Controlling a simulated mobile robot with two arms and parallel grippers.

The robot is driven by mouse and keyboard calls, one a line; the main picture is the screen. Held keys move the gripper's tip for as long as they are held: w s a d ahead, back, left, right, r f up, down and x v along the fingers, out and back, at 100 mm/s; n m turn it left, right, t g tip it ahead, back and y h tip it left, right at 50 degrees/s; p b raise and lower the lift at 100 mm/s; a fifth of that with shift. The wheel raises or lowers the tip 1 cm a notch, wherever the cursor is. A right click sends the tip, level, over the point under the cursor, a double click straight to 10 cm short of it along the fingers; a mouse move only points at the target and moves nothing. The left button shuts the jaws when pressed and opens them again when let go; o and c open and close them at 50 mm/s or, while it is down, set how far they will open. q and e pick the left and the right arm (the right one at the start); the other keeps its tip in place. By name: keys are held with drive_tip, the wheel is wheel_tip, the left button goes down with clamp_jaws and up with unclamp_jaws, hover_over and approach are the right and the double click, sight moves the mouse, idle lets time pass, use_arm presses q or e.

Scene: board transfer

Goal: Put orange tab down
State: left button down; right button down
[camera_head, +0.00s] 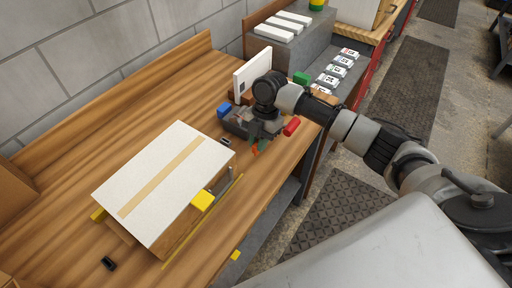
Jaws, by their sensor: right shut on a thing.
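My right gripper (259,143) reaches in from the right over the workbench. It is shut on a small orange tab (255,151), held at its fingertips near the right end of the bench. Only a little of the tab shows below the fingers, and I cannot tell whether it touches the bench top. My left gripper is not in view.
A white board (157,202) with a tan stripe lies on a wooden support, left of the gripper. Yellow blocks (203,200) flank it. A white upright panel (253,73) stands behind the gripper. The left back of the bench (110,122) is clear.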

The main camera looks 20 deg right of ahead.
drive_tip(key=shift+w+a+f, duration=0.1)
drive_tip(key=shift+a+f, duration=0.1)
drive_tip(key=shift+f, duration=0.35)
wheel_tip(320, 180, down, 2)
drive_tip(key=shift+f+p, duration=0.2)
drive_tip(key=shift+p, duration=0.4)
drive_tip(key=shift+f, duration=0.45)
